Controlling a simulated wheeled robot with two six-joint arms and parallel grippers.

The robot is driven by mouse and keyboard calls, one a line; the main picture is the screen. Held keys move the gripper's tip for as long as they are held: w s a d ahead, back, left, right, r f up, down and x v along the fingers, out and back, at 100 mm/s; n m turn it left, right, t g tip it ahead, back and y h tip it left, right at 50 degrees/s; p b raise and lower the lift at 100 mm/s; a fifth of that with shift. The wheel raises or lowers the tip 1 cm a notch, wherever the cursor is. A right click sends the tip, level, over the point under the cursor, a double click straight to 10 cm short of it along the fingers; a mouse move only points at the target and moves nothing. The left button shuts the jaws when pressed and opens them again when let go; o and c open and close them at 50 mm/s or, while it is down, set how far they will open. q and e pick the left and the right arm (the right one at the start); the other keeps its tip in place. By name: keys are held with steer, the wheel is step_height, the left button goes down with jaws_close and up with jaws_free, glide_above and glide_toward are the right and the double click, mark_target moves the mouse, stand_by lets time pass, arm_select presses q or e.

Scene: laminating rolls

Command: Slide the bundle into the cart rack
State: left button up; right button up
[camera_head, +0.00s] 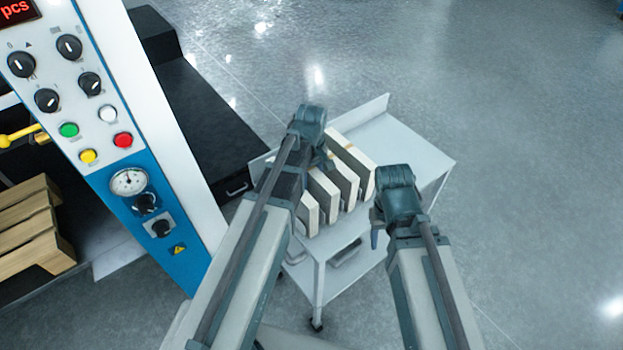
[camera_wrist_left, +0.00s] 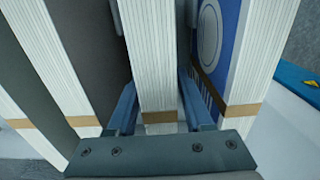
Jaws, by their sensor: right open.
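Several paper bundles, white-edged with brown bands, stand upright side by side on the cart (camera_head: 421,166). My left gripper (camera_head: 316,150) is over the row, at its far left part. In the left wrist view, its two fingers (camera_wrist_left: 158,98) lie along both sides of a white bundle (camera_wrist_left: 150,50) and appear shut on it; the bundle's lower end is hidden. A grey-covered bundle (camera_wrist_left: 72,50) stands to its left and a blue-covered one (camera_wrist_left: 255,60) to its right. My right gripper (camera_head: 376,216) is open and empty, just right of the row.
A machine with a control panel (camera_head: 100,120) stands at the left, with a black bench (camera_head: 205,125) beside it, close to the cart. A wooden pallet (camera_head: 35,232) is at the lower left. The right part of the cart top is bare, and floor beyond is clear.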

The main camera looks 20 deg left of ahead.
arm_select(q)
steer(key=shift+o, duration=1.2)
step_height(320, 180, up, 14)
steer(key=p, duration=1.4)
steer(key=shift+f, duration=0.1)
steer(key=shift+s+d, duration=0.1)
steer(key=s+d+f+m+y+b, duration=0.1)
steer(key=s+d+f+m+b, duration=0.1)
steer(key=s+d+m, duration=0.8)
steer(key=s+m, duration=0.4)
steer(key=shift+d, duration=0.15)
